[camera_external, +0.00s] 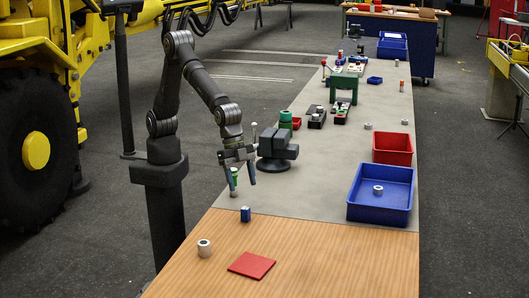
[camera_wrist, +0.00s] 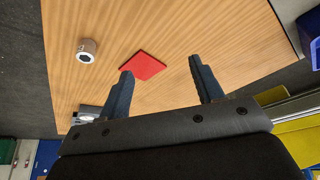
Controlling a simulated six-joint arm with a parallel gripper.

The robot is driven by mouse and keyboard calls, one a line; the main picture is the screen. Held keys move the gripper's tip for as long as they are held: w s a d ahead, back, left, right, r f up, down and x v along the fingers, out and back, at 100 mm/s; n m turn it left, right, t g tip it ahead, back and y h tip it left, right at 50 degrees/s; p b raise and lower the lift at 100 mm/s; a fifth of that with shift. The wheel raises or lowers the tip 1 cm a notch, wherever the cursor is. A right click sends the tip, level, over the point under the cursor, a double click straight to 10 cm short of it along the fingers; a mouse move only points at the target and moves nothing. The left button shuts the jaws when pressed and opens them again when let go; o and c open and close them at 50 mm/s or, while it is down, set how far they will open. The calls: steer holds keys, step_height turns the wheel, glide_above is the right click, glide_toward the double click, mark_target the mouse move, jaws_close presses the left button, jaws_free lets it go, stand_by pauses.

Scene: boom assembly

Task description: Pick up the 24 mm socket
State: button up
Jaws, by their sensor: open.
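A silver ring-shaped socket (camera_external: 204,248) stands upright on the wooden part of the bench, near its left edge. In the wrist view it shows at upper left (camera_wrist: 86,50), with its dark bore visible. Another silver socket (camera_external: 378,189) stands in the blue tray. I cannot read a size on either, so which one is 24 mm is unclear. My gripper (camera_external: 242,184) hangs above the bench behind the wooden part, fingers down. Its fingers are wide apart in the wrist view (camera_wrist: 161,72), with nothing held between them. It is apart from both sockets.
A red square mat (camera_external: 251,265) lies on the wood. A dark vise (camera_external: 277,148) is close right. The blue tray (camera_external: 355,213) and red bin (camera_external: 392,140) line the right edge.

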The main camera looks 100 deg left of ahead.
steer(key=m, duration=0.2)
glide_toward(203, 241)
steer(key=x, duration=0.5)
steer(key=shift+w+a+f, duration=0.1)
steer(key=shift+w+f, duration=0.1)
steer(key=shift+w, duration=0.1)
steer(key=shift+h, duration=0.3)
steer(key=shift+s+x, duration=0.2)
steer(key=shift+x, duration=2.75)
steer(key=c, duration=1.1)
steer(key=shift+c, duration=0.2)
steer(key=shift+r, duration=0.1)
